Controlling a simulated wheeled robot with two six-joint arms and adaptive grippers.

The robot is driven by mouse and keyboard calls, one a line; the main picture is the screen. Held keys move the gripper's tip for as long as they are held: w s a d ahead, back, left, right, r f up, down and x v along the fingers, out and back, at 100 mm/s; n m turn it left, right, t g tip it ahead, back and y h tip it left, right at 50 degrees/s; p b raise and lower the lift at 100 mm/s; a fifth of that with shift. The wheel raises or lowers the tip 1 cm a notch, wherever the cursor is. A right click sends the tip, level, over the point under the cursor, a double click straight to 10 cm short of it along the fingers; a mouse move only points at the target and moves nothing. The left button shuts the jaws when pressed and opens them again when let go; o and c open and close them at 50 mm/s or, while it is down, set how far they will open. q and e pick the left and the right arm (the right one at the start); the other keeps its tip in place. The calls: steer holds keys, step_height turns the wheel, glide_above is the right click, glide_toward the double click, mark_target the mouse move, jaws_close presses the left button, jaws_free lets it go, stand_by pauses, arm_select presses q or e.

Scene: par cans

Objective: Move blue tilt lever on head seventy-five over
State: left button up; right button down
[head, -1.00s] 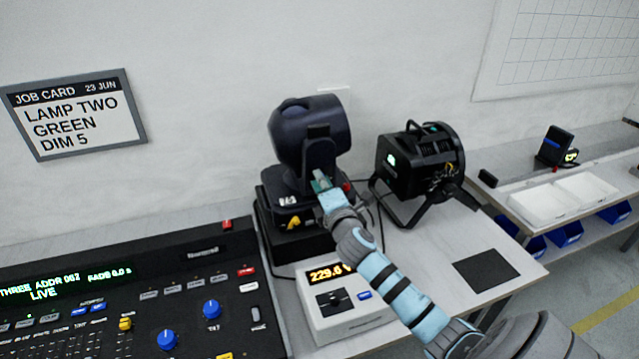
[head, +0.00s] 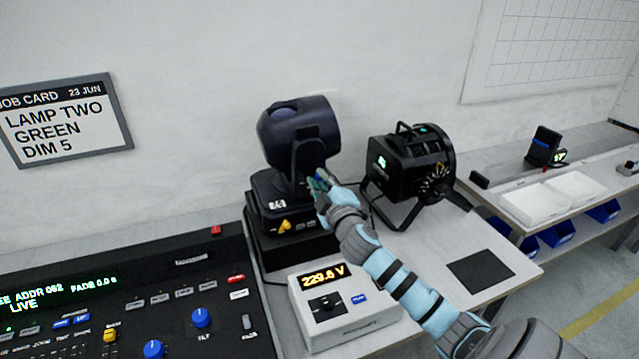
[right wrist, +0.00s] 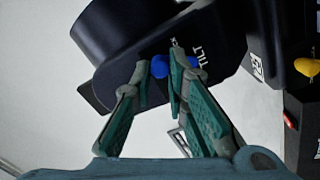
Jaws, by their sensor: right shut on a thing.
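A dark moving-head lamp (head: 292,135) stands on a black base (head: 262,215) at the back of the bench. In the right wrist view, its yoke arm carries a blue tilt lever (right wrist: 159,67) beside the word TILT. My right gripper (head: 322,183) is at the right side of this yoke. The lever is hidden by the gripper in the head view. My left gripper is not in view.
A black fan-shaped lamp (head: 410,165) stands close to the right of my forearm. A white meter (head: 335,310) reading 229.6 V lies below the arm. A lighting console (head: 180,262) fills the lower left. A yellow lever (right wrist: 306,67) shows in the right wrist view.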

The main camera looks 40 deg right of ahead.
steer(key=shift+s+f+m, duration=0.1)
steer(key=shift+f+m, duration=0.2)
steer(key=shift+f, duration=0.1)
steer(key=c, duration=1.8)
jaws_free()
steer(key=shift+o, duration=1.1)
steer(key=shift+r, duration=0.15)
steer(key=v, duration=1.2)
steer(key=shift+d, duration=0.1)
